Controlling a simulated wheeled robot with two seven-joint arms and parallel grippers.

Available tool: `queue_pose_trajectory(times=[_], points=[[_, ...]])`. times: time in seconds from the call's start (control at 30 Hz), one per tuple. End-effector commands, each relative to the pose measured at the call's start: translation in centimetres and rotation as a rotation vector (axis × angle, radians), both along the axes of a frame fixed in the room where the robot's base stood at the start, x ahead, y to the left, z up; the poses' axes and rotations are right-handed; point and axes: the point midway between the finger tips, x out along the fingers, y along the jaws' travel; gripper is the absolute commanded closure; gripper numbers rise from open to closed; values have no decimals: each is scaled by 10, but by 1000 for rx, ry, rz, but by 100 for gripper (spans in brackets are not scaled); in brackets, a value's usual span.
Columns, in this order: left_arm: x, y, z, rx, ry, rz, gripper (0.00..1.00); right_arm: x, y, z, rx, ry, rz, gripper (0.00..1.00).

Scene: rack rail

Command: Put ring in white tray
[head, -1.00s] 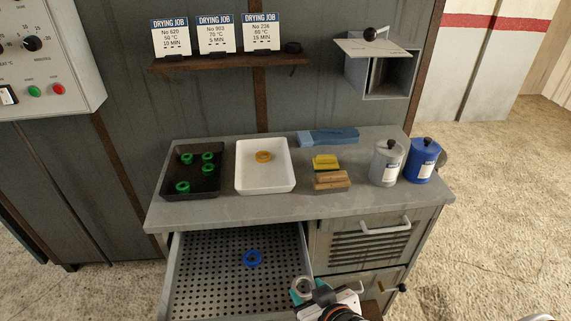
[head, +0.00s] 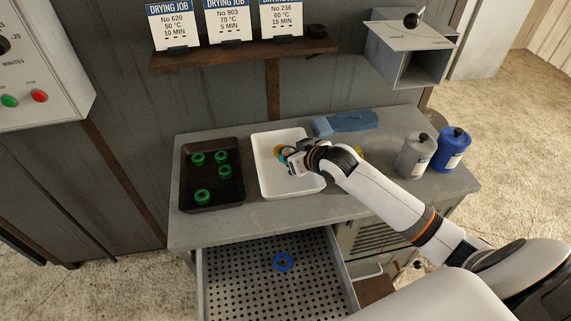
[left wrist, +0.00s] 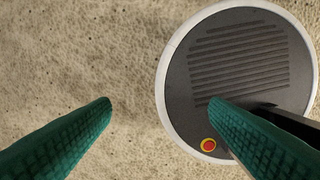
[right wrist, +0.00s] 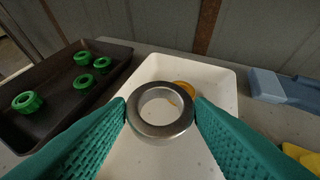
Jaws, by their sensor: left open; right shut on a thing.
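My right gripper (right wrist: 161,115) is shut on a grey metal ring (right wrist: 161,132), held between its green fingertips in the right wrist view. In the head view the right gripper (head: 288,158) is over the white tray (head: 268,182), and the held ring is hard to make out there. The tray also shows below the ring in the right wrist view (right wrist: 222,85). An orange ring (right wrist: 185,88) is in the tray, partly behind the grey ring. My left gripper (left wrist: 160,102) is open and empty above the floor.
A black tray (head: 228,198) with several green rings is left of the white tray. A grey canister (head: 417,157) and a blue canister (head: 452,149) stand at the right. The open drawer (head: 240,285) juts forward.

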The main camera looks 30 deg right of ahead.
Motion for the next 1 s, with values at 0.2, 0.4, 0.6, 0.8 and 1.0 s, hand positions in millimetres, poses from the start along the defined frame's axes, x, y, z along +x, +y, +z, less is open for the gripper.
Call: queue_pose_trajectory(times=[0.2, 0.4, 0.6, 0.8, 1.0], points=[[0, 0, 7, 0, 1, -1, 30, -1, 1, -39, 2, 3, 0, 75], [5, 1, 11, 0, -8, -1, 30, -2, 1, -61, 0, 5, 1, 75], [12, 2, 14, 1, -20, -3, 30, -1, 1, -83, 0, 1, 1, 75], [12, 3, 13, 2, -19, -3, 30, -1, 1, -84, -1, 0, 2, 75], [11, 3, 12, 3, -16, -3, 30, -2, 1, -87, -1, 1, 2, 47]])
